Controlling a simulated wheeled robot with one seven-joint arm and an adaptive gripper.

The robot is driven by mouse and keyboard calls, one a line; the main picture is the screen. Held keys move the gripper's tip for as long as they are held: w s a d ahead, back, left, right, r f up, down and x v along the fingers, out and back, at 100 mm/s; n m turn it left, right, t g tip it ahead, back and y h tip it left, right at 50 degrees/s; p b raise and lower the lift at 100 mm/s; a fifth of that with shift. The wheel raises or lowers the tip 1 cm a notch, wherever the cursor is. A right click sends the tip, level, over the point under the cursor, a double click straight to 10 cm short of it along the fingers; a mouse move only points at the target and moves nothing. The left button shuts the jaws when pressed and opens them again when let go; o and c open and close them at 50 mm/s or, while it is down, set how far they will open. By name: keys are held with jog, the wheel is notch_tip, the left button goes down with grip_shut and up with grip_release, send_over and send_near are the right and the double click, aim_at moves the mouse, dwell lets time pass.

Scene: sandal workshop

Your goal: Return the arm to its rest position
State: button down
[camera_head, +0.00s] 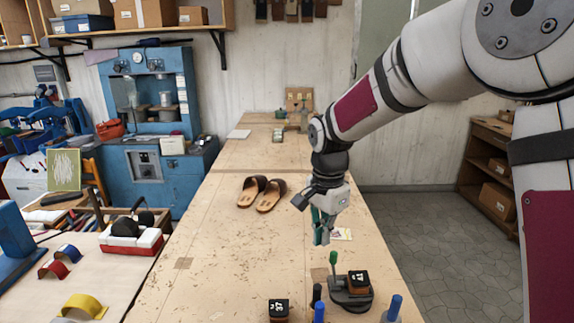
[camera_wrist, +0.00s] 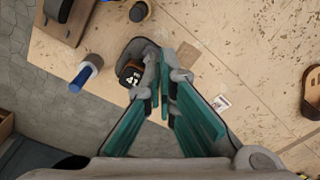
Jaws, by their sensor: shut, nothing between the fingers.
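My arm reaches in from the upper right in the head view. My gripper (camera_head: 321,238) hangs over the long wooden workbench (camera_head: 225,240), pointing down. Its teal fingers are shut with nothing held. In the wrist view my gripper (camera_wrist: 165,75) shows the fingers closed together at the tips. A dark round stand with a green-handled tool (camera_head: 333,258) and a black-topped block (camera_head: 358,280) stands on the bench just below and in front of the gripper. The block also shows in the wrist view (camera_wrist: 130,72), beside the fingertips.
A pair of brown sandals (camera_head: 262,193) lies on the bench left of my gripper. Blue-handled tools (camera_head: 394,307) and another black-topped block (camera_head: 278,309) stand near the front edge. A blue machine (camera_head: 160,110) is at the back left. The tiled floor (camera_head: 430,240) at right is clear.

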jog(key=s+d+r+n+t+b, duration=0.1)
jog(key=s+d+r+n, duration=0.25)
jog(key=s+r, duration=0.25)
jog(key=s+d+r+n+t, duration=0.2)
jog(key=s+d+r, duration=0.2)
jog(key=s+r, duration=0.15)
jog(key=s+d+n+t+b, duration=0.1)
jog(key=s+n, duration=0.4)
jog(key=s, duration=0.7)
jog(key=shift+s+d+f+t, duration=0.2)
jog(key=shift+s+d+t, duration=0.15)
jog(key=shift+d+t, duration=0.4)
